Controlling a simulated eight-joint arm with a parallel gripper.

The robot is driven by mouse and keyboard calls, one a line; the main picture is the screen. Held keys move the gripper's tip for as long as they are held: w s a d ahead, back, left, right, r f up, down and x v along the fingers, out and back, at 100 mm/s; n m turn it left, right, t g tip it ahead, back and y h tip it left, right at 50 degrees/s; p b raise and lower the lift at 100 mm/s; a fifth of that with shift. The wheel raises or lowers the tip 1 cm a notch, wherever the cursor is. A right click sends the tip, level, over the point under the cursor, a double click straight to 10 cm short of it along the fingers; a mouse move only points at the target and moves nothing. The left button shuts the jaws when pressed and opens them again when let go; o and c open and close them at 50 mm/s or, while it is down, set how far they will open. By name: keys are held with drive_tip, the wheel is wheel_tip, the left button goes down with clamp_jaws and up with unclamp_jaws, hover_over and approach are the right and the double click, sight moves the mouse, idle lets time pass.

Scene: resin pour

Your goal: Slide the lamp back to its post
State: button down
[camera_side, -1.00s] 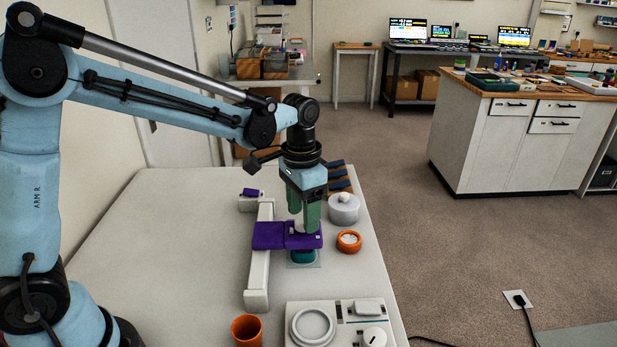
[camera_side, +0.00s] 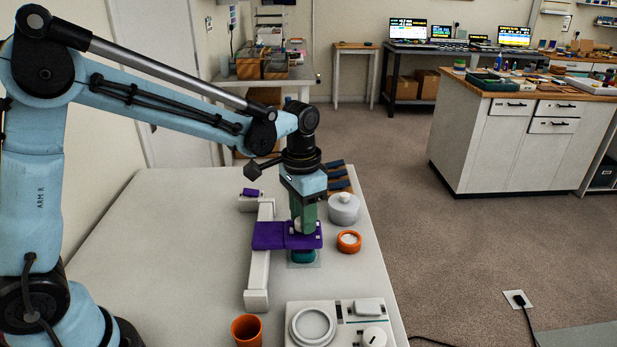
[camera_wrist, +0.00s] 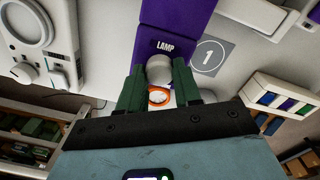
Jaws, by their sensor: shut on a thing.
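The lamp (camera_side: 268,236) is a flat purple head on a white rail (camera_side: 257,275). Its outer arm reaches right over a teal cup (camera_side: 303,257), which stands on a pale square pad (camera_side: 318,264). In the wrist view the purple head (camera_wrist: 178,14) is labelled LAMP and has a round pale knob (camera_wrist: 159,68). My gripper (camera_side: 302,224) points down at the outer arm and is shut on that knob, with a green finger on each side in the wrist view (camera_wrist: 159,82). A small purple piece (camera_side: 251,192) sits at the rail's far end.
An orange ring-shaped dish (camera_side: 348,242) and a grey lidded pot (camera_side: 343,209) stand close to the right of my gripper. An orange cup (camera_side: 246,330) and a white scale-like device (camera_side: 340,310) are at the near end. The table's left side is clear.

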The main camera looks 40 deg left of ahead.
drive_tip(key=s+d, duration=0.6)
drive_tip(key=shift+s+d, duration=0.25)
drive_tip(key=c, duration=0.8)
unclamp_jaws()
drive_tip(key=shift+a+r, duration=0.1)
wheel_tip(320, 180, up, 12)
drive_tip(key=shift+w+a+f, duration=0.1)
drive_tip(key=s+a+f+n+t, duration=0.1)
drive_tip(key=s+a+f+t, duration=0.1)
drive_tip(key=a, duration=0.1)
drive_tip(key=s+a+f+n+t, duration=0.1)
drive_tip(key=a+f+t, duration=0.1)
drive_tip(key=a, duration=0.2)
drive_tip(key=s+a+f+n+t, duration=0.1)
drive_tip(key=s+a+f+t, duration=0.1)
drive_tip(key=a+t, duration=0.1)
drive_tip(key=shift+s+a+n, duration=0.3)
drive_tip(key=shift+s+a, duration=0.05)
drive_tip(key=shift+a, duration=0.05)
